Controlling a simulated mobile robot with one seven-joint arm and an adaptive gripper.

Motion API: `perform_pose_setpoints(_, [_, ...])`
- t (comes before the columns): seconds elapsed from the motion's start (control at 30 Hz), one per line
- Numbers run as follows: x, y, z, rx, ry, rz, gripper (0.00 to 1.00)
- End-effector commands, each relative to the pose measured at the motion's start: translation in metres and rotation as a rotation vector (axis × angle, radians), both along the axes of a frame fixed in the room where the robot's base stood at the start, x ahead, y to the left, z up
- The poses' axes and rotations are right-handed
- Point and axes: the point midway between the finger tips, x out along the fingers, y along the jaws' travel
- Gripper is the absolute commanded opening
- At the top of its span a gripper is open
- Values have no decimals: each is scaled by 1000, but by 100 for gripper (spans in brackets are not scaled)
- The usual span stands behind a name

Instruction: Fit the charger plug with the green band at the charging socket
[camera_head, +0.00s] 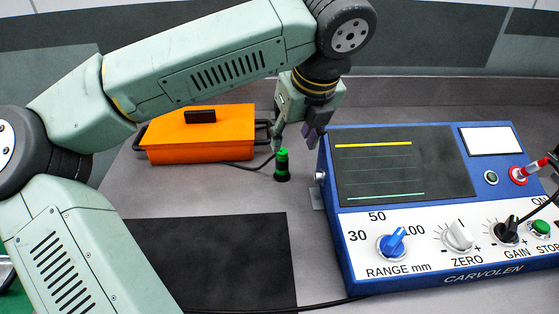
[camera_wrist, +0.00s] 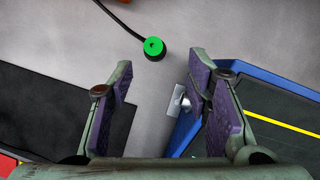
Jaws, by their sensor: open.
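The charger plug (camera_head: 282,169), black with a green band and green top, stands upright on the grey bench between the orange box and the blue instrument. A thin black cable runs from it to the left. My gripper (camera_head: 294,141) is open and empty, pointing down above and near the plug. In the wrist view the plug (camera_wrist: 154,48) lies just beyond the tips of my open gripper (camera_wrist: 160,64), with no finger touching it. A small round metal fitting (camera_head: 320,177) shows on the instrument's left side; I cannot tell whether it is the charging socket.
The blue instrument (camera_head: 333,237), with screen and knobs, stands close right of my gripper. A metal tab (camera_wrist: 178,101) sticks out from its left side. An orange lidded box (camera_head: 200,140) is at the left. A dark mat (camera_head: 215,255) lies in front; a black cable crosses the front.

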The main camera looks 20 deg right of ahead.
Motion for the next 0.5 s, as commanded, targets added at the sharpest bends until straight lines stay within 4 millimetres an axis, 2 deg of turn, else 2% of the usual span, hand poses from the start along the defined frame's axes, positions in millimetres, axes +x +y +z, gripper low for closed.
perform_pose_setpoints(0.03, [3, 0, -12, -1, 3, -1, 45])
perform_pose_setpoints(0.1, [8, 0, -23, -1, 3, -1, 45])
perform_pose_setpoints(0.33, [19, 4, -41, -1, 3, 1, 45])
perform_pose_setpoints(0.5, [33, 9, -64, -1, 3, 1, 45])
